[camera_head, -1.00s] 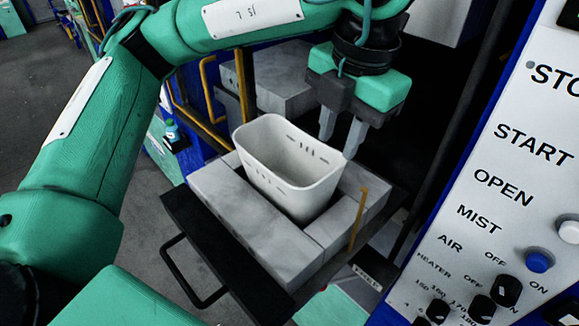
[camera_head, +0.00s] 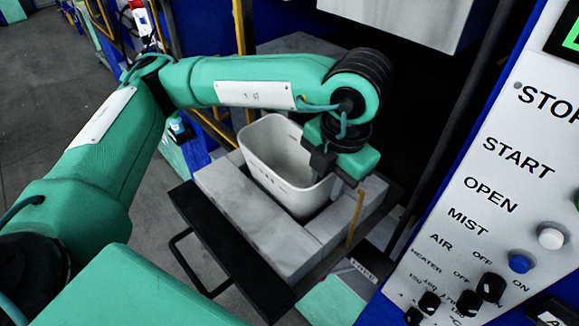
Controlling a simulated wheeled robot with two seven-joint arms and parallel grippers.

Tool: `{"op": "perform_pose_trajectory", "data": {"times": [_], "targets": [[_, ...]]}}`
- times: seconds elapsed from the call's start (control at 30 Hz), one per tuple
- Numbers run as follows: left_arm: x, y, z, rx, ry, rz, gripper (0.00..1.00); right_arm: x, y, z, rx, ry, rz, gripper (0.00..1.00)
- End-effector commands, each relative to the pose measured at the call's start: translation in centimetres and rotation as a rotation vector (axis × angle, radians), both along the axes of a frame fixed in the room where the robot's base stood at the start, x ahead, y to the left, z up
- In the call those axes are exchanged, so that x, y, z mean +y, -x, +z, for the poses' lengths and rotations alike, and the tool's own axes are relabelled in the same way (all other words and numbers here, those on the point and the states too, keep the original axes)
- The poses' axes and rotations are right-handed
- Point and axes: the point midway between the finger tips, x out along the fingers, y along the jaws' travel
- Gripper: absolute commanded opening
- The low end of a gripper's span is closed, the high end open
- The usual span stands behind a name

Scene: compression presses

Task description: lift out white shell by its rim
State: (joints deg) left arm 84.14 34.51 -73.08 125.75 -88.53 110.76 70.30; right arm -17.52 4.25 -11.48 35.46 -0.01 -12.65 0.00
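The white shell (camera_head: 278,178) is an open tub with a raised rim. It sits upright in the recess of the grey mould block (camera_head: 250,225), on the black pull-out tray (camera_head: 228,262). My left gripper (camera_head: 320,172) is at the shell's right rim, with its fingers pointing down. One dark grey finger overlaps the rim and inner right side; the fingertips and any contact with the wall are hidden, so I cannot tell if it is shut on the rim. My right gripper is not in view.
The control panel (camera_head: 490,180) with buttons and knobs stands close at the right. A thin yellow post (camera_head: 355,218) rises at the mould's right edge. A white block (camera_head: 405,20) hangs above and behind. Open floor (camera_head: 60,90) shows at the left.

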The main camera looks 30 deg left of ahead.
Motion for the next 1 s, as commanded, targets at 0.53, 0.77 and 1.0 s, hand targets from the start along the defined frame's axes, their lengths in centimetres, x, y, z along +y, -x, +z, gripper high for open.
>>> {"op": "perform_pose_trajectory", "data": {"times": [0.53, 0.77, 1.0], "targets": [[0.2, -0.1, -1.9, 0.001, 0.000, 0.000, 0.08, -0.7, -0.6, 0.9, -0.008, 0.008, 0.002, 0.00], [0.2, -0.1, -1.9, 0.000, 0.000, 0.000, 0.00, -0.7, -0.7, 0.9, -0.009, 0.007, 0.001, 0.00], [0.2, -0.1, -1.7, 0.000, 0.000, 0.000, 0.00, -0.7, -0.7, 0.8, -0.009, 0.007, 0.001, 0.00]]}}
